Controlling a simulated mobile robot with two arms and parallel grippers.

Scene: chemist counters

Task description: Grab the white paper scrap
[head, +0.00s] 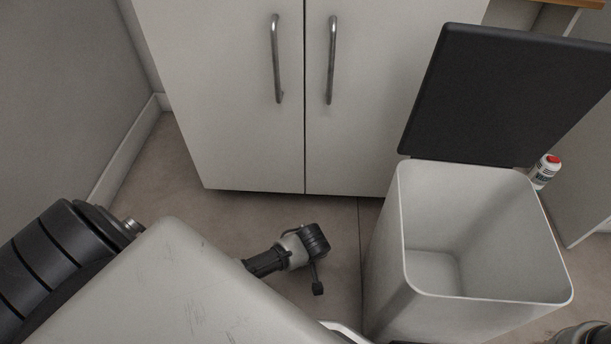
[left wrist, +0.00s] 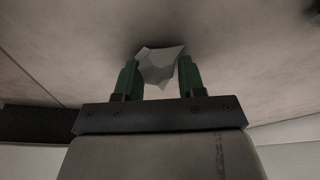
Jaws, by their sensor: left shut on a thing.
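The white paper scrap (left wrist: 161,62) is a small crumpled, faceted piece in the left wrist view. It sits between the two green fingers of my left gripper (left wrist: 158,75), which is shut on it. A plain beige-grey surface fills the background behind the scrap. In the head view part of my left arm shows low in the middle, over the floor. The scrap and the fingers cannot be made out there. My right gripper is not in view.
An empty white bin (head: 398,268) stands on the right with its black lid (head: 505,95) raised. A small white bottle with a red cap (head: 544,172) is behind it. A white two-door cabinet (head: 225,90) stands at the back. Floor (head: 180,170) is clear at left.

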